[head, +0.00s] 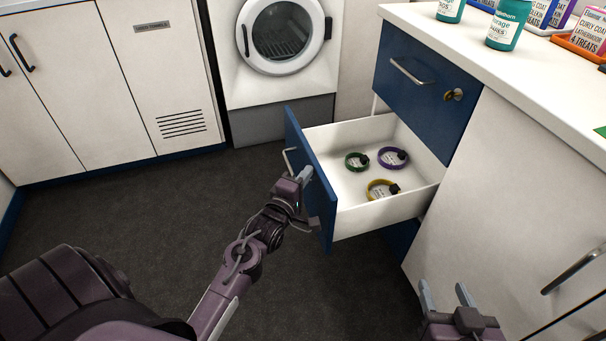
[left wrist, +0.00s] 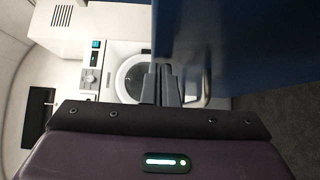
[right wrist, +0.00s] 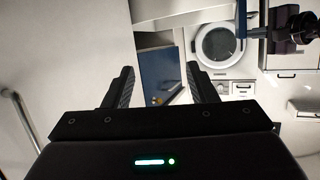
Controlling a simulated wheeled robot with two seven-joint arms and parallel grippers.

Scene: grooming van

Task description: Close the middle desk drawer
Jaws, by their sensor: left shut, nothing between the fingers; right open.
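The middle desk drawer stands well open, its blue front (head: 312,190) pulled out from the desk and its white inside (head: 350,135) showing. Three collars lie in it: a green one (head: 356,162), a purple one (head: 392,158) and a yellow one (head: 382,190). A metal handle (head: 289,160) is on the outer face. My left gripper (head: 305,174) is shut and empty, right at the outer face beside the handle; I cannot tell whether it touches. Its shut fingers show in the left wrist view (left wrist: 161,84), beside the blue front (left wrist: 235,45). My right gripper (head: 445,288) is open and empty, in front of the desk's white side.
The closed blue top drawer (head: 420,85) is above, with a handle and a brass lock. Bottles and treat boxes stand on the white desktop (head: 440,30). A washer (head: 283,37) and white cabinets (head: 75,90) stand behind. The dark floor (head: 170,215) left of the drawer is clear.

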